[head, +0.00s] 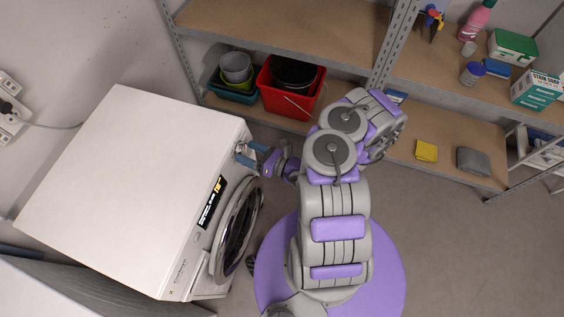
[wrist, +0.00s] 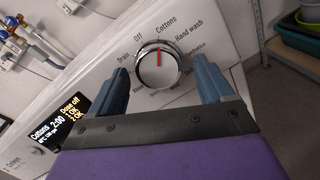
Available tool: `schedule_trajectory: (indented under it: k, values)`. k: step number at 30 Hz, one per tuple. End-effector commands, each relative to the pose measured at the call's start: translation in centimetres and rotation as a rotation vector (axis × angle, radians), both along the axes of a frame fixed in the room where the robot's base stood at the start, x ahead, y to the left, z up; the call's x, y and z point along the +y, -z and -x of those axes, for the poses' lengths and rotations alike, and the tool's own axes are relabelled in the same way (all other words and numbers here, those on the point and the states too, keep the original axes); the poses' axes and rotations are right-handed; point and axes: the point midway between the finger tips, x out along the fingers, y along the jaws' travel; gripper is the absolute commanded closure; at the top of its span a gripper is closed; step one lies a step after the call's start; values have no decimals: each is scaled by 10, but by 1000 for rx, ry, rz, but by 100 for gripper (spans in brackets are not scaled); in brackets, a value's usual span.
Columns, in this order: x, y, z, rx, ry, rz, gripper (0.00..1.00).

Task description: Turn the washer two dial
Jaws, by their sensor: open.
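A white front-loading washer (head: 140,180) stands at the left in the head view, its round door (head: 238,232) facing right. Its dial (wrist: 158,66) is a silver-rimmed white knob with a red pointer mark, near the middle of the wrist view. My gripper (wrist: 164,78) is open, with one blue finger on each side of the dial. I cannot tell whether either finger touches it. In the head view my gripper (head: 248,155) is at the washer's upper front corner and largely hides the dial.
A lit display (wrist: 62,120) is left of the dial. Metal shelves with wooden boards (head: 270,35) stand behind, holding a red bin (head: 305,105) and nested tubs (head: 234,68). Another white machine (head: 40,290) is at the lower left. The floor on the right (head: 450,250) is clear.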

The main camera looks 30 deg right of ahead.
Motion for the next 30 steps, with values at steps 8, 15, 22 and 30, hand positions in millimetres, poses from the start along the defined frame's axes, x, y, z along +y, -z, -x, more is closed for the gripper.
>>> schedule_trajectory:
  k: [8, 15, 22, 30]
  values:
    - [-24, -3, 32, 4, 6, -2, 19]
    - [-49, -6, 68, 3, 7, 0, 19]
    - [-75, -8, 105, 2, 7, -1, 19]
    - [-95, -7, 134, 3, 3, 1, 19]
